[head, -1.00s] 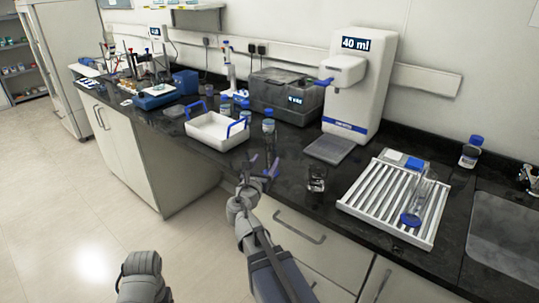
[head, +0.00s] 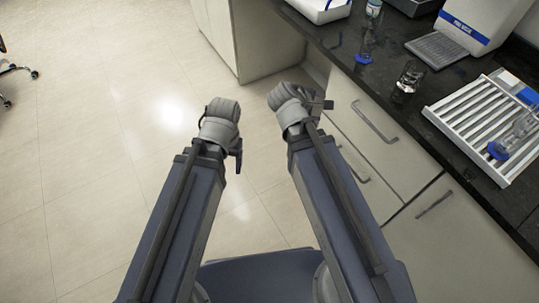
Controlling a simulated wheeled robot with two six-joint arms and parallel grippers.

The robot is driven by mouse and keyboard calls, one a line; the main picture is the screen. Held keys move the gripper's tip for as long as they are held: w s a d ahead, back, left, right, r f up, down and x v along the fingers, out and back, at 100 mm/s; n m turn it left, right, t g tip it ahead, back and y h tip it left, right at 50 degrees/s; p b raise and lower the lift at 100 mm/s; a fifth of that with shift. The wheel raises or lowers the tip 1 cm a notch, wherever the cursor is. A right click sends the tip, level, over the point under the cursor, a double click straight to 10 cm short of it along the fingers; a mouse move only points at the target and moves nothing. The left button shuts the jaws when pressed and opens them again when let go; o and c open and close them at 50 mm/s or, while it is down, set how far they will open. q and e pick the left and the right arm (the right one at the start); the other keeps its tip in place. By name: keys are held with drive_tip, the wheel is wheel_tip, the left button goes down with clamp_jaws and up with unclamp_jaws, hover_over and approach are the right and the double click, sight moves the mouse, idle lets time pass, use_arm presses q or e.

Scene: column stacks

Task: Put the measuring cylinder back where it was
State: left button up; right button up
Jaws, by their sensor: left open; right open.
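A clear measuring cylinder (head: 367,42) with a blue base stands upright on the dark worktop near its front edge, behind a glass beaker. My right gripper (head: 302,103) is open and empty, in front of the cabinet and apart from the standing cylinder. My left gripper (head: 221,134) is open and empty over the floor, further left. The jaws of both are seen from behind and partly hidden.
The glass beaker (head: 409,78) stands near the worktop's front edge. Cabinet fronts (head: 440,240) drop below the worktop.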

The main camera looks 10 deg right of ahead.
drive_tip(key=s+a+f+m+g+y, duration=0.3)
drive_tip(key=s+a, duration=0.3)
drive_tip(key=a, duration=0.2)
drive_tip(key=s+a+f+m+g+y, duration=0.2)
drive_tip(key=s+a, duration=0.4)
drive_tip(key=a, duration=0.3)
drive_tip(key=f+m+y, duration=0.1)
drive_tip(key=m, duration=0.1)
drive_tip(key=shift+s+f+m+g, duration=0.35)
drive_tip(key=shift+m+g, duration=0.05)
wheel_tip(320, 180, up, 11)
drive_tip(key=p, duration=1.1)
drive_tip(key=shift+f, duration=0.1)
